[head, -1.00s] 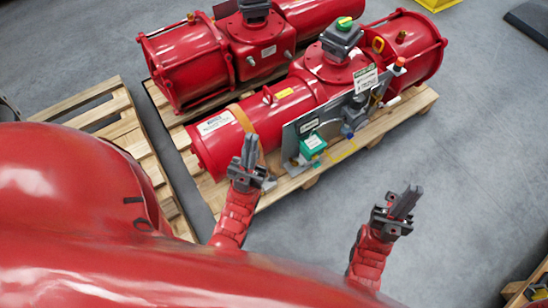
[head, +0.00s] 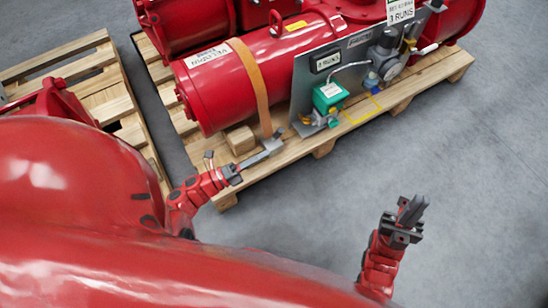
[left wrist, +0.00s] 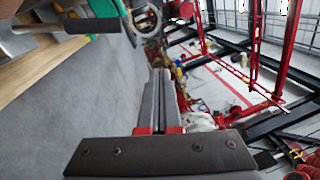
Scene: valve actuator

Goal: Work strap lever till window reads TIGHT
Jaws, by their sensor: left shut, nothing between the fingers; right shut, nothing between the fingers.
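An orange strap (head: 256,85) runs over the red cylinder (head: 215,88) down to the pallet edge. A grey metal piece (head: 273,143), apparently the strap's ratchet and lever, is at its lower end. My left gripper (head: 256,158) is shut and reaches up to this piece from the lower left; whether it touches cannot be told. In the left wrist view its shut fingers (left wrist: 160,98) have nothing between them. A dark bar (left wrist: 42,27) shows at upper left there; I cannot tell whether it is the lever. My right gripper (head: 413,208) is shut and empty over the floor. No TIGHT reading is legible.
A grey panel (head: 302,87) with a green box (head: 328,97) stands right of the strap. The wooden pallet (head: 395,98) carries the actuator. A wood block (head: 240,139) lies near the strap's foot. Another pallet (head: 75,75) is at left. Floor at right is clear.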

